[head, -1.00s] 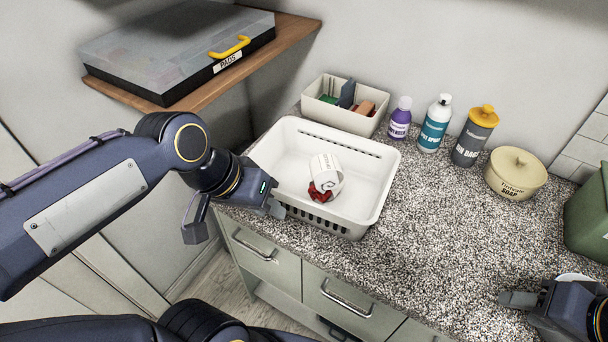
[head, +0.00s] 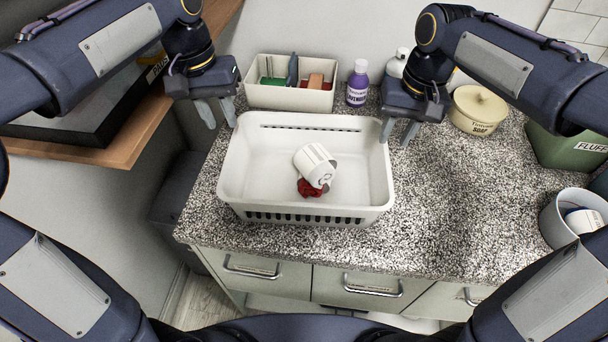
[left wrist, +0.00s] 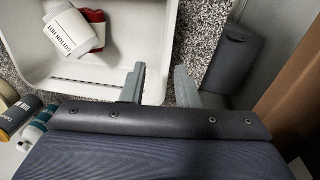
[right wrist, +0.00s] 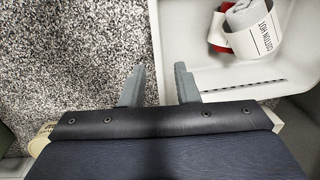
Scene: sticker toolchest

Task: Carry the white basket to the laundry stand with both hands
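The white basket (head: 260,218) stands on the speckled counter. It holds a white labelled roll (head: 315,164) and something red (head: 311,188). My left gripper (head: 222,116) is open at the basket's left side, near the far corner. In the left wrist view its fingers (left wrist: 158,84) lie on either side of the basket's rim (left wrist: 172,40). My right gripper (head: 398,130) is open at the basket's right side. In the right wrist view its fingers (right wrist: 159,84) straddle the line of the rim (right wrist: 156,40). Whether any finger touches the rim is not clear. No laundry stand can be made out.
A bin with small items (head: 290,97), a purple bottle (head: 357,86) and a cream pot (head: 478,110) stand behind. A green box (head: 565,150) and a grey bucket (head: 572,214) are at the right. A wooden shelf (head: 130,145) is at the left. Counter right of the basket is clear.

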